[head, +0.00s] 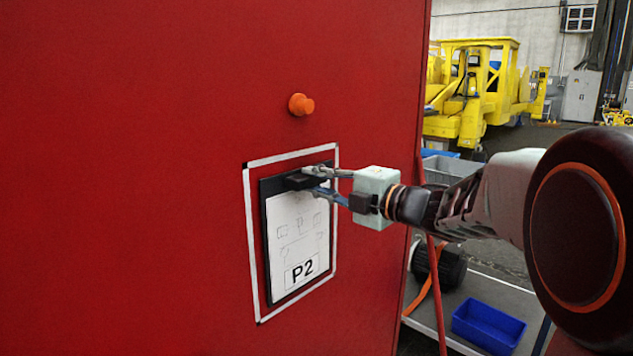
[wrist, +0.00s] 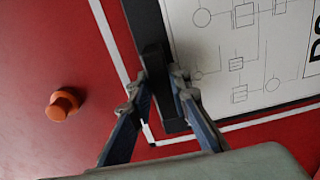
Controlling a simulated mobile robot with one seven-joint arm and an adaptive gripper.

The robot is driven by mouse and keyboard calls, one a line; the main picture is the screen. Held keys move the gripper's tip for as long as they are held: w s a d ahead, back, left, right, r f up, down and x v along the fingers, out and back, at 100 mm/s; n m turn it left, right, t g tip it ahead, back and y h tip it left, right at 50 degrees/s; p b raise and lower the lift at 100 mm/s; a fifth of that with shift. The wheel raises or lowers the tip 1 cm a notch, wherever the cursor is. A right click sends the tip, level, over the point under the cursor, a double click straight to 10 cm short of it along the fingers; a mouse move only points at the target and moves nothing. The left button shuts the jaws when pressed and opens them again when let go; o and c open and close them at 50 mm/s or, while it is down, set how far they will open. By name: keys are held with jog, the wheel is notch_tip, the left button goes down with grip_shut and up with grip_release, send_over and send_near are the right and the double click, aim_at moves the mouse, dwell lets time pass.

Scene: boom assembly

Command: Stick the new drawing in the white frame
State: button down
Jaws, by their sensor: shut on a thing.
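The drawing (head: 300,245) is a white sheet marked P2 on a dark backing board with a black clip block at its top. It lies upright against the red panel, inside the white frame (head: 250,225) outline. My gripper (head: 318,182) is shut on the black block at the drawing's top edge. In the wrist view my gripper (wrist: 158,92) has a finger on each side of the black block, and the drawing (wrist: 240,50) shows beyond it with line diagrams. The white frame (wrist: 112,45) also shows there as a line. I cannot tell whether the board touches the panel.
An orange knob (head: 301,105) sticks out of the red panel (head: 130,180) above the frame; it also shows in the wrist view (wrist: 65,103). A cart with a blue bin (head: 488,327) stands at the right, below my arm. Yellow machinery (head: 475,90) is far behind.

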dwell(0.4)
jog(key=c, duration=1.7)
grip_release()
jog(key=shift+c, duration=0.2)
